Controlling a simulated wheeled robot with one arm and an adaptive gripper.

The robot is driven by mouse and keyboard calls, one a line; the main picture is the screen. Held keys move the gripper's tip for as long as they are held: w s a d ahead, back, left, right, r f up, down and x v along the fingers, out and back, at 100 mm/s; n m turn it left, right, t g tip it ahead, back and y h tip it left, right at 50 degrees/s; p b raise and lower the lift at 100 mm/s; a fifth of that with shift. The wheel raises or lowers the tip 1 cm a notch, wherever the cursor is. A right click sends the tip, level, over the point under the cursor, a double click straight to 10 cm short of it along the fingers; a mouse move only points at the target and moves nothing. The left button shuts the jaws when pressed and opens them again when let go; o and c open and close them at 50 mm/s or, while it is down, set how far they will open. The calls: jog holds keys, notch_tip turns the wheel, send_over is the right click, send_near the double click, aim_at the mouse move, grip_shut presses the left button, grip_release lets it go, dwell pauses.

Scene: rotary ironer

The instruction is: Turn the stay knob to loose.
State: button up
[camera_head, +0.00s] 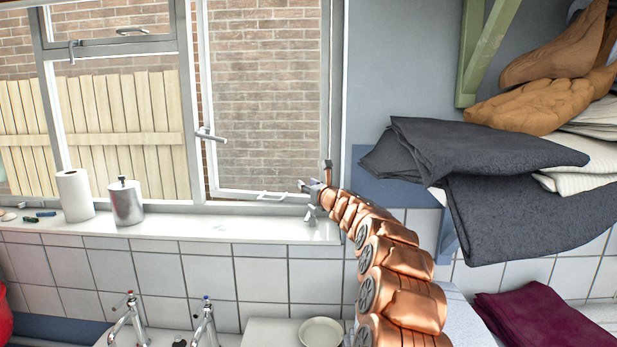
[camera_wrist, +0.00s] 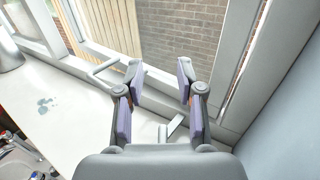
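The window stay (camera_head: 271,196), a pale bar, lies along the bottom of the right window; it also shows in the wrist view (camera_wrist: 103,67), left of the fingers. A small pale lever-like piece (camera_wrist: 173,127) stands on the sill side of the frame, low between my fingers in the wrist view. It may be the stay knob, but its setting cannot be read. My gripper (camera_head: 311,188) is at the window's lower right corner. In the wrist view my gripper (camera_wrist: 158,78) is open, with nothing seen between its pads. The palm hides what lies below.
The sill (camera_head: 200,228) carries a metal canister (camera_head: 126,203) and a paper roll (camera_head: 74,196) at left. A window handle (camera_head: 209,135) juts from the middle post. Dark folded cloth (camera_head: 520,210) on a shelf and a green bracket (camera_head: 484,50) stand right of my arm.

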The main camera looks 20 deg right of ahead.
jog(key=shift+r, duration=1.8)
jog(key=shift+c, duration=0.3)
